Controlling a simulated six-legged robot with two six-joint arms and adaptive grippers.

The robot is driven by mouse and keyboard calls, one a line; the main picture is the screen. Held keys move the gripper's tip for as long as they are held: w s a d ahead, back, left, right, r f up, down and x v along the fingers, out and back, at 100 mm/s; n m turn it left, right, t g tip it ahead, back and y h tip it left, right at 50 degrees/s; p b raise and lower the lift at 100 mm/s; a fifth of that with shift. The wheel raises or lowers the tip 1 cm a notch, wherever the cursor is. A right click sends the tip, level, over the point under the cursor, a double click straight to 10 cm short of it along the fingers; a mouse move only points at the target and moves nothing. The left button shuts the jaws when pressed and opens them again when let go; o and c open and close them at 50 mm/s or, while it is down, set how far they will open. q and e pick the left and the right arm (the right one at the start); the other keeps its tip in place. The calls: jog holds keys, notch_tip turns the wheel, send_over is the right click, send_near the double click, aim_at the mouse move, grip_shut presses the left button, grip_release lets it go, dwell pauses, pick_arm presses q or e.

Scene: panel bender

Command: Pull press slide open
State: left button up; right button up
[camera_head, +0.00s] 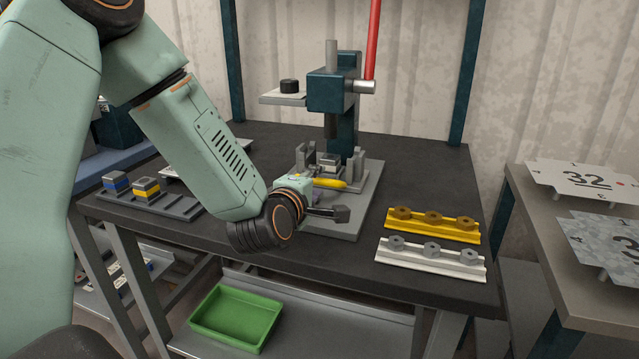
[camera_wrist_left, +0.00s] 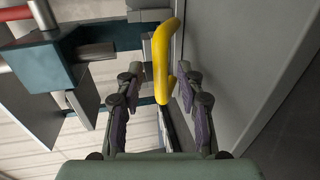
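The press (camera_head: 332,90) stands on a grey base plate on the table, with a red lever (camera_head: 373,40) rising from it. The slide (camera_head: 327,165) is low at the press's front, with a yellow handle (camera_head: 330,184). My left gripper (camera_head: 322,203) is at the handle, partly hidden by my own wrist. In the left wrist view its fingers (camera_wrist_left: 160,92) are apart. The yellow handle (camera_wrist_left: 162,60) shows between and beyond them, nearer the right-hand finger. I cannot tell whether that finger touches it. My right gripper is not in view.
A grey tray (camera_head: 150,207) with small blocks is at the left. A green bin (camera_head: 235,316) sits on the lower shelf. Numbered plates (camera_head: 590,183) lie on a side table.

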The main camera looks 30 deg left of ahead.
pick_arm(q)
jog(key=shift+a+x, duration=0.15)
jog(key=shift+x, duration=0.55)
jog(key=shift+a+x, duration=0.15)
jog(key=shift+x, duration=0.5)
jog(key=shift+s+d, duration=0.1)
jog(key=shift+d, duration=0.05)
jog(key=shift+c, duration=0.3)
jog(key=shift+f, duration=0.1)
jog(key=c, duration=0.3)
grip_shut()
